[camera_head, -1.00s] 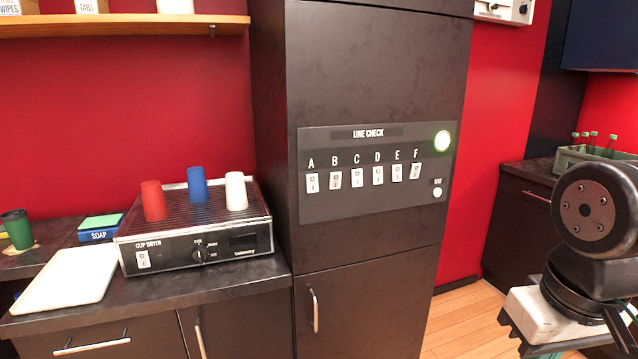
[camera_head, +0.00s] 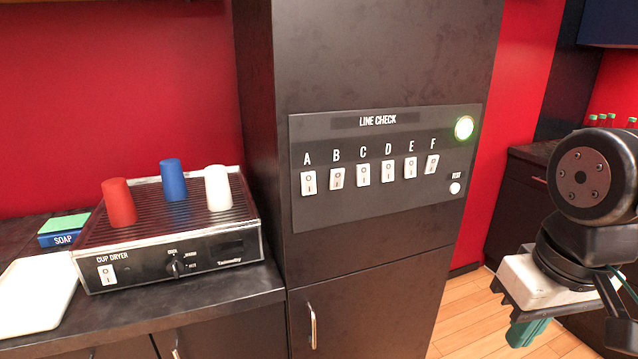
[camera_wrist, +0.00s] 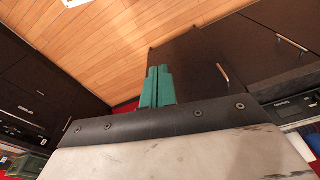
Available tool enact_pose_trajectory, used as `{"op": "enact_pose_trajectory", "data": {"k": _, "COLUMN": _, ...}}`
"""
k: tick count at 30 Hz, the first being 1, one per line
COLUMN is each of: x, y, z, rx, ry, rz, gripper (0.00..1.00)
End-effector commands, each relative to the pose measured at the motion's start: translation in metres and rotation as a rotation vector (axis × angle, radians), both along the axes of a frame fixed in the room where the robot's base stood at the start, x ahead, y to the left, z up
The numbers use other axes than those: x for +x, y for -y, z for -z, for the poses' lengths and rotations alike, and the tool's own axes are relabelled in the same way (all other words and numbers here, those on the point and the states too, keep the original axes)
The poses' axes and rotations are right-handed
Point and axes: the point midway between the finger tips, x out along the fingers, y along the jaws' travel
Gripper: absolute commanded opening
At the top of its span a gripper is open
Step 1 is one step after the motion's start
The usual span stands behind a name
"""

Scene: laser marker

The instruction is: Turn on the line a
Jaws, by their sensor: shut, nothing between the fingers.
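The line check panel (camera_head: 345,215) is a dark plate on the tall black cabinet. It bears a row of white rocker switches lettered A to F. The switch under A (camera_head: 308,183) is the leftmost. A round lamp (camera_head: 464,128) at the upper right glows pale green. A small round white button (camera_head: 455,188) sits below it. My gripper (camera_wrist: 157,72) shows green fingers side by side, shut and empty, over the floor in the wrist view. In the head view it is at the lower right, well to the right of the panel and lower than the switches.
A cup dryer (camera_head: 215,254) with red, blue and white cups stands on the counter left of the cabinet. A white tray (camera_head: 35,295) and a soap box (camera_head: 62,238) lie near it. Wooden floor (camera_head: 470,310) is clear between the cabinet and my arm.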

Motion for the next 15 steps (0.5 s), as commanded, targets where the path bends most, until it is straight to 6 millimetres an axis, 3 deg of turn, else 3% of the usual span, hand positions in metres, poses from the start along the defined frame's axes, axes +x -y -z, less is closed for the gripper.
{"op": "enact_pose_trajectory", "data": {"k": 5, "x": 0.034, "y": -0.022, "z": -0.026, "rx": 0.034, "ry": 0.051, "rz": -0.269, "gripper": 0.0}}
{"op": "enact_pose_trajectory", "data": {"k": 15, "x": 0.154, "y": -0.113, "z": -0.115, "rx": 0.049, "ry": 0.371, "rz": -1.224, "gripper": 0.0}}
